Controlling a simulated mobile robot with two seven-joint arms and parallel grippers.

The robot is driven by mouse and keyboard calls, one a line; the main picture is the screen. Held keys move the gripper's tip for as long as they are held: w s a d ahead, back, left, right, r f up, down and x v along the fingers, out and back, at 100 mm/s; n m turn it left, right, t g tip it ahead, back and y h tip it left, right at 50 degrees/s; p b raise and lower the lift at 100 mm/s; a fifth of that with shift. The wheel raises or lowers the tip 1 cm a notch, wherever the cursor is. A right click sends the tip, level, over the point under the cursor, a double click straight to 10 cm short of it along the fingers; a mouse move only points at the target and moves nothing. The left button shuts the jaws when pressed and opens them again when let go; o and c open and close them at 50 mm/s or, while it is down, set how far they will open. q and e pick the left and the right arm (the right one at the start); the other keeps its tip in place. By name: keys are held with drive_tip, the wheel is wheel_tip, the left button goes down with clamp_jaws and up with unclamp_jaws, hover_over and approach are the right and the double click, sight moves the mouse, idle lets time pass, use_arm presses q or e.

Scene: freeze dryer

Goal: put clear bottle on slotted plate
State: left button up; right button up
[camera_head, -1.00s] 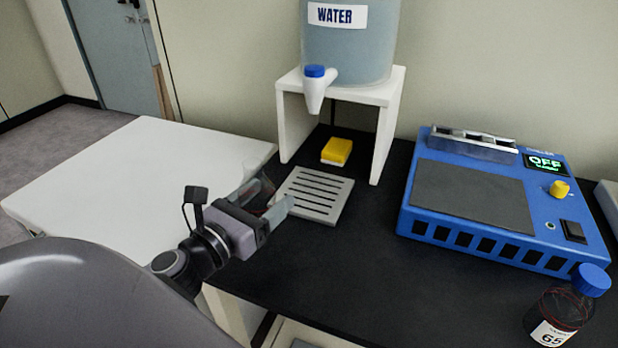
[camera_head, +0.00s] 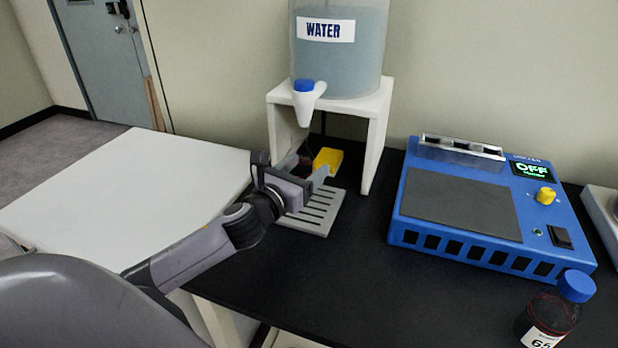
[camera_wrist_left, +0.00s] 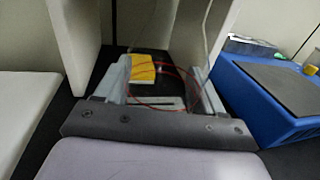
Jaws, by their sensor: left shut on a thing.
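The clear bottle (camera_wrist_left: 178,88) is between the fingers of my left gripper (camera_head: 313,168); it is see-through, and mostly its thin reddish outline shows in the left wrist view. My left gripper (camera_wrist_left: 165,88) is shut on it. The slotted plate (camera_head: 325,222) is a light grey square with dark slots, lying on the black bench in front of the white stand. My left gripper is over the plate's back left part and hides some of it. I cannot tell whether the bottle touches the plate. My right gripper is not in view.
A white stand (camera_head: 373,148) holds a water tank (camera_head: 340,65) whose spout (camera_head: 304,105) hangs above the gripper area. A yellow sponge (camera_head: 328,160) lies behind the plate. A blue device (camera_head: 460,246) and a blue-capped bottle (camera_head: 577,286) are at right. A white table (camera_head: 120,190) is at left.

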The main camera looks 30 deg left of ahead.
use_arm(q)
drive_tip(key=shift+w, duration=0.85)
drive_tip(key=shift+w+f, duration=0.1)
drive_tip(key=shift+f, duration=0.05)
wheel_tip(320, 180, down, 3)
drive_tip(key=shift+f+b, duration=0.1)
drive_tip(key=shift+b, duration=0.5)
drive_tip(key=shift+f, duration=0.25)
drive_tip(key=o, duration=1)
drive_tip(key=shift+r, duration=0.2)
